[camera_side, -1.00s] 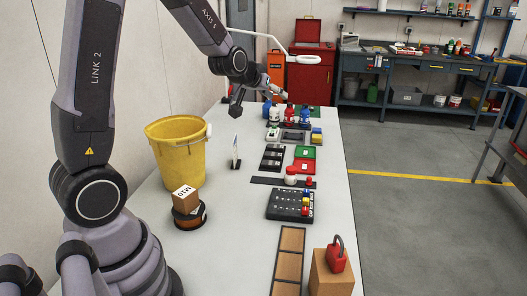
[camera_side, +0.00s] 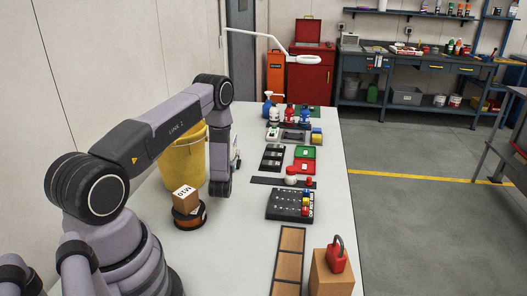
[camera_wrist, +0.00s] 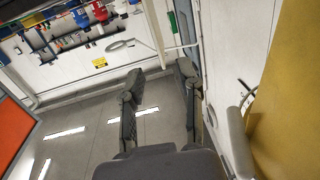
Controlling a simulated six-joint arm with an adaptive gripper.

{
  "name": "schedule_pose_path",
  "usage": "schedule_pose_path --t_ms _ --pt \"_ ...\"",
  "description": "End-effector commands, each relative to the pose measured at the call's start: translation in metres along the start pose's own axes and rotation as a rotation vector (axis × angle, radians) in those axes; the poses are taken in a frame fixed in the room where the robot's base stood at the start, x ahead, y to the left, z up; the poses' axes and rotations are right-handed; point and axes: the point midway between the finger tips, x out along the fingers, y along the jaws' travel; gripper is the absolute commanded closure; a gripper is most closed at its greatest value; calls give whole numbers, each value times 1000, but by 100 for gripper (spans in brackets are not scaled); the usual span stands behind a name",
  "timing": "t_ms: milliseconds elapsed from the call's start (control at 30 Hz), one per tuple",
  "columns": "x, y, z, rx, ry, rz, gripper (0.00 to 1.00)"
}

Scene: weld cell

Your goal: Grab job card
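In the side view the job card stood upright in a small dark holder beside the yellow bucket (camera_side: 185,160) a second ago. My arm now covers most of that spot. Only a small pale sliver (camera_side: 238,160) shows past my wrist, and I cannot tell whether it is the card. My gripper (camera_wrist: 160,85) shows in the wrist view with its two dark fingers apart and nothing visible between them. The bucket (camera_wrist: 288,110) fills the right edge there, close beside the fingers. I cannot make out the card in the wrist view.
A brown box marked M10 (camera_side: 184,194) sits on a round dark base in front of the bucket. Bare tabletop lies between.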

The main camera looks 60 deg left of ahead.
Motion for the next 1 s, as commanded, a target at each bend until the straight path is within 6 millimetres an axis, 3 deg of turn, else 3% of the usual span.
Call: schedule_pose_path --t_ms 200,467,700,1000 --pt "44 0 -1 -1 2 1 65" --pt "65 0 -1 -1 -1 1 65" --pt "101 -1 -3 -1 0 1 65" --pt "111 -1 -3 1 -3 2 65"
